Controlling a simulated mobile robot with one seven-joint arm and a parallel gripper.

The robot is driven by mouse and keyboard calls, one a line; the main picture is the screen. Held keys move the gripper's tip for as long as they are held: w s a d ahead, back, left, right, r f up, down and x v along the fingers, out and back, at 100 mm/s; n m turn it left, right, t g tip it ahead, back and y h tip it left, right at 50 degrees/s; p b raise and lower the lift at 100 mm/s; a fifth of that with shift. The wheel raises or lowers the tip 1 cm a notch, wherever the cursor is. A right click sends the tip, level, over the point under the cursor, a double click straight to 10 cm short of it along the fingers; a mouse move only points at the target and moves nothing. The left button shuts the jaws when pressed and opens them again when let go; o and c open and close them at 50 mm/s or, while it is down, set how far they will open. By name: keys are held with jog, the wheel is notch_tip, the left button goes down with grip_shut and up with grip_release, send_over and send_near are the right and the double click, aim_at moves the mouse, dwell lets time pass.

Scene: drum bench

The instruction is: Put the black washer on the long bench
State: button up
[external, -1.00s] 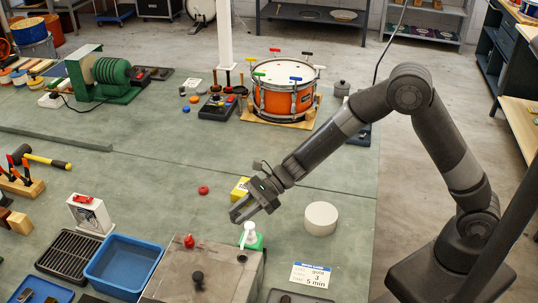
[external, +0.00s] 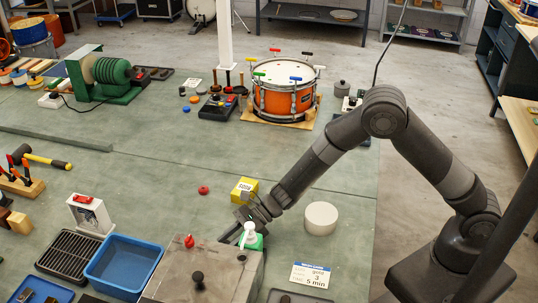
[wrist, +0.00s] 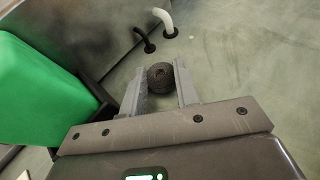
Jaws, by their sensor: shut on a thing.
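In the wrist view, a dark round piece with a small hollow, the black washer (wrist: 160,77), sits between the fingertips of my gripper (wrist: 160,88). My gripper is shut on it. The washer is hidden in the external view. I cannot tell whether it touches the bench.
A yellow box (external: 244,189) and a white disc (external: 321,218) are nearby.

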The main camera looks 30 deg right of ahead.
jog(key=shift+f, duration=0.15)
jog(key=o, duration=1)
jog(key=shift+r, duration=0.2)
jog(key=v, duration=1.2)
jog(key=shift+s, duration=0.1)
